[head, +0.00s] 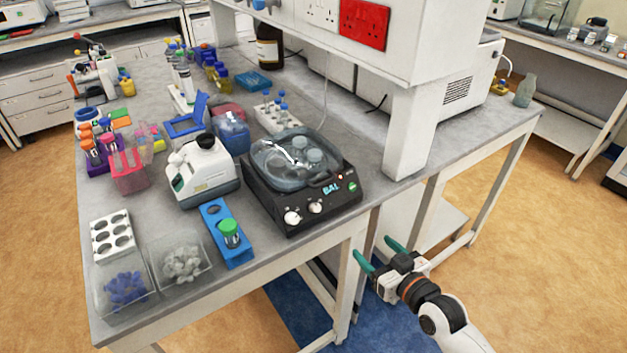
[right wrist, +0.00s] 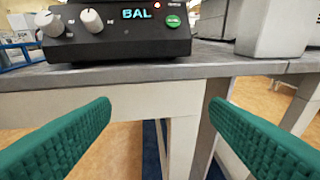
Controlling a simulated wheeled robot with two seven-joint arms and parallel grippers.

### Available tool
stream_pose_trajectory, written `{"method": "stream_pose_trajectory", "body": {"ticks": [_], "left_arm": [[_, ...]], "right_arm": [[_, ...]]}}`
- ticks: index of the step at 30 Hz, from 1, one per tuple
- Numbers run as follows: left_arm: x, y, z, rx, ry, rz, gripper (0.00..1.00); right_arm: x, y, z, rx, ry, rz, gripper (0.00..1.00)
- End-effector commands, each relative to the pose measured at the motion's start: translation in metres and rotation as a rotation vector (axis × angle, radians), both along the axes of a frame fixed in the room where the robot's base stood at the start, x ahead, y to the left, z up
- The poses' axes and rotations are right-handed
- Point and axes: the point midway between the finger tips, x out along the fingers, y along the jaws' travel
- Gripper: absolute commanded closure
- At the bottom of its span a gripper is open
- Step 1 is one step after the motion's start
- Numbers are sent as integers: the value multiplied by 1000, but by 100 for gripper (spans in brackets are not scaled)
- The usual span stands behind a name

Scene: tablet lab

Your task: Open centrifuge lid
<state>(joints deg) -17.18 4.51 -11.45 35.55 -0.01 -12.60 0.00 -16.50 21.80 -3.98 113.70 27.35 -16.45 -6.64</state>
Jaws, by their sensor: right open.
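The centrifuge (head: 332,205) is a black box near the front right edge of the bench, with two white knobs, a display reading BAL and a green button. Its clear domed lid (head: 270,160) looks closed, with round shapes visible under it. In the right wrist view the front panel of the centrifuge (right wrist: 115,42) shows at the top; the lid is out of that view. My right gripper (head: 379,252) has green fingers. It is open and empty, in front of the bench edge, below and to the right of the centrifuge. My left gripper is not in view.
The bench edge (right wrist: 180,70) lies between my right gripper and the centrifuge. A white device (head: 203,172) and a blue rack with a green-capped tube (head: 229,233) stand left of the centrifuge. A white shelf post (head: 405,130) rises to its right.

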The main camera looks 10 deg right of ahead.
Motion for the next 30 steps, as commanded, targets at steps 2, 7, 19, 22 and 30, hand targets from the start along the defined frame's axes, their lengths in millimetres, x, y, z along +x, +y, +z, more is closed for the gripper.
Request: {"method": "stream_pose_trajectory", "body": {"ticks": [2,7,19,22,30], "left_arm": [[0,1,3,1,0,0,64],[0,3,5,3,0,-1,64],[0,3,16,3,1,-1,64],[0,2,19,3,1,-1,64],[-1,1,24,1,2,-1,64]], "right_arm": [[-3,12,56,18,-94,43,30],[-12,26,112,38,-193,95,30],[37,46,122,45,-208,100,30],[56,53,122,44,-209,100,30],[92,66,119,43,-205,101,30]]}}
